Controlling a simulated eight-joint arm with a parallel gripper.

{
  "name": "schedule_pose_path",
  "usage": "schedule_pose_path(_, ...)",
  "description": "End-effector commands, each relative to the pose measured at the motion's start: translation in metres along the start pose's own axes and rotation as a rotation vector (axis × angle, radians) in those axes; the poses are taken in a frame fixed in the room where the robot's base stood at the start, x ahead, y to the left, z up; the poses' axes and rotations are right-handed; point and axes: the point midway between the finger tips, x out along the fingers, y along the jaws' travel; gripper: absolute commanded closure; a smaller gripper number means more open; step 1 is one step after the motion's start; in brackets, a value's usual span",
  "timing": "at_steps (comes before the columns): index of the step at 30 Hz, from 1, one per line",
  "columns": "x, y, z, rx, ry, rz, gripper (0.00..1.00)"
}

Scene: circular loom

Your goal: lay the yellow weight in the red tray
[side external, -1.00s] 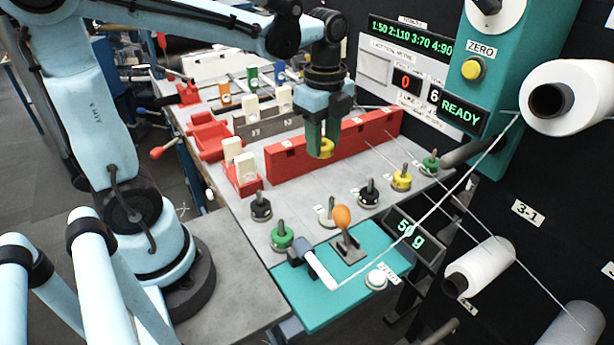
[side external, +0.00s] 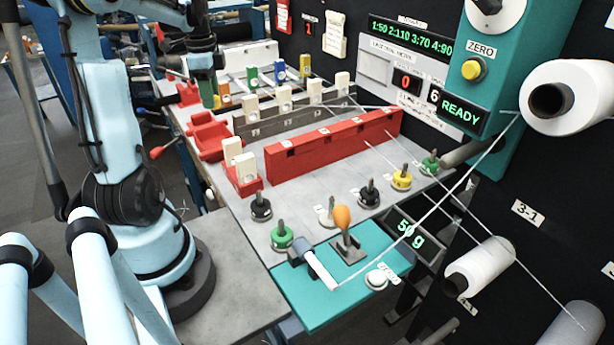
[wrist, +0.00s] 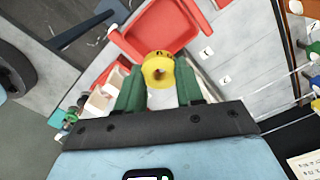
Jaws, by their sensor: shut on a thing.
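My gripper (side external: 208,92) hangs at the back left of the bench in the side view, above and behind the red tray (side external: 208,137). In the wrist view, the green fingers of my gripper (wrist: 159,84) are shut on the yellow weight (wrist: 160,68), a round disc with a dark centre. The weight is held up, and in that picture it overlaps the near edge of the red tray (wrist: 158,22). The tray floor looks empty where visible. In the side view the held weight is hard to make out.
A long red rack (side external: 335,147) and a grey rack with white tags (side external: 285,120) stand beside the tray. A small red holder with white tags (side external: 243,180) is in front. Another yellow weight (side external: 401,178) stands among several weights at the bench's front.

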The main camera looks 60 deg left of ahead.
Motion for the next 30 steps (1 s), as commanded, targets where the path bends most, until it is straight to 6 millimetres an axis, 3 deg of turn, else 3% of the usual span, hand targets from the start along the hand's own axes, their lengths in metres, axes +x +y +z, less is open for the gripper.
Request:
schedule_pose_path(2,0.001,-0.003,0.017,-0.04,0.0,0.0,1.0)
schedule_pose_path(12,0.046,-0.003,0.012,-0.028,0.0,0.0,1.0)
schedule_pose_path(23,0.068,-0.003,0.011,-0.027,0.0,0.0,1.0)
schedule_pose_path(30,0.093,-0.003,0.011,-0.027,0.0,0.0,1.0)
